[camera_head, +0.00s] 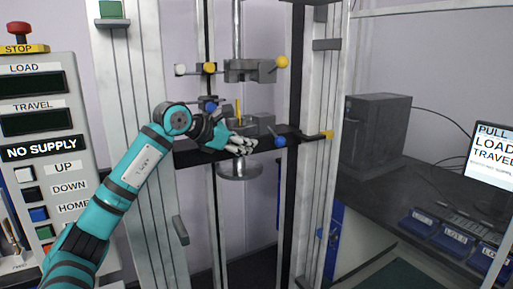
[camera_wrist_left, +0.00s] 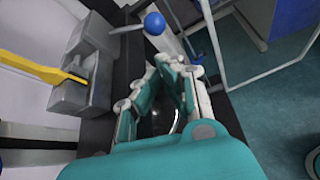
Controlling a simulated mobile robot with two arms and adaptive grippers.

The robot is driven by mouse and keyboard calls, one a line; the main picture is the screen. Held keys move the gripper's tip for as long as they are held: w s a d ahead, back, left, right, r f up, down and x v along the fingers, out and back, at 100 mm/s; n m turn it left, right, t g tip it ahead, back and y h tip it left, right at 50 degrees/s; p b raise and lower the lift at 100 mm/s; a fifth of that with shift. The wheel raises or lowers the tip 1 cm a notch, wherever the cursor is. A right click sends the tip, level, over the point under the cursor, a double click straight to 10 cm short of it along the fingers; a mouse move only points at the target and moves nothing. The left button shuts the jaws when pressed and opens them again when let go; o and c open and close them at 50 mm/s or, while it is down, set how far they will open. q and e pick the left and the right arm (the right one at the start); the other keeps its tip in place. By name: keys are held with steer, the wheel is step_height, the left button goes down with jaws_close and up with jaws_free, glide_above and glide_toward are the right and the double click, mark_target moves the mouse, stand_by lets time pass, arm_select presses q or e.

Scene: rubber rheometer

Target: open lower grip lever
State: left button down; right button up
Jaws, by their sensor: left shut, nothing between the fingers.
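The lower grip (camera_head: 262,121) is a grey block on the dark crosshead in the middle of the test frame. A lever with a blue ball knob (camera_head: 280,141) sticks out at its right; the knob also shows at the top of the left wrist view (camera_wrist_left: 154,23). My left gripper (camera_head: 243,146) is shut and empty, in front of the lower grip and just left of the knob. In the left wrist view its fingers (camera_wrist_left: 178,68) point towards the knob, with a visible gap. A yellow strip (camera_head: 238,108) stands at the lower grip. My right gripper is out of view.
The upper grip (camera_head: 245,70) with yellow knobs hangs above. A control panel (camera_head: 45,150) with a red stop button stands left, showing NO SUPPLY. A bench at right holds a dark case (camera_head: 375,130), a monitor (camera_head: 492,155) and blue bins (camera_head: 450,237). Frame columns flank the arm.

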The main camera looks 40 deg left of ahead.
mark_target(278, 143)
arm_select(q)
steer(key=p+x, duration=0.2)
steer(key=x, duration=0.7)
steer(key=shift+s+d+r+p, duration=0.1)
steer(key=shift+d+r+p, duration=0.05)
steer(key=shift+p, duration=0.35)
steer(key=shift+d+r+n+h, duration=0.1)
steer(key=shift+r+n+h, duration=0.05)
steer(key=shift+n+h, duration=0.15)
steer(key=shift+s+r+p, duration=0.1)
steer(key=shift+r+p, duration=0.05)
steer(key=shift+p, duration=0.35)
steer(key=r+n+p, duration=0.1)
steer(key=d+r+n+g+h+p, duration=0.1)
steer(key=r+h+p, duration=0.1)
steer(key=p, duration=0.1)
steer(key=shift+s+d+n, duration=0.25)
steer(key=shift+s+n, duration=0.05)
steer(key=shift+n, duration=0.1)
steer(key=shift+s+d+r+h+p, duration=0.1)
steer(key=shift+d+r+h+p, duration=0.05)
steer(key=shift+r+p, duration=0.35)
steer(key=shift+d+r+h+p, duration=0.15)
steer(key=shift+r+p, duration=0.25)
steer(key=shift+p, duration=0.05)
steer(key=shift+r+p, duration=0.3)
steer(key=shift+r, duration=0.05)
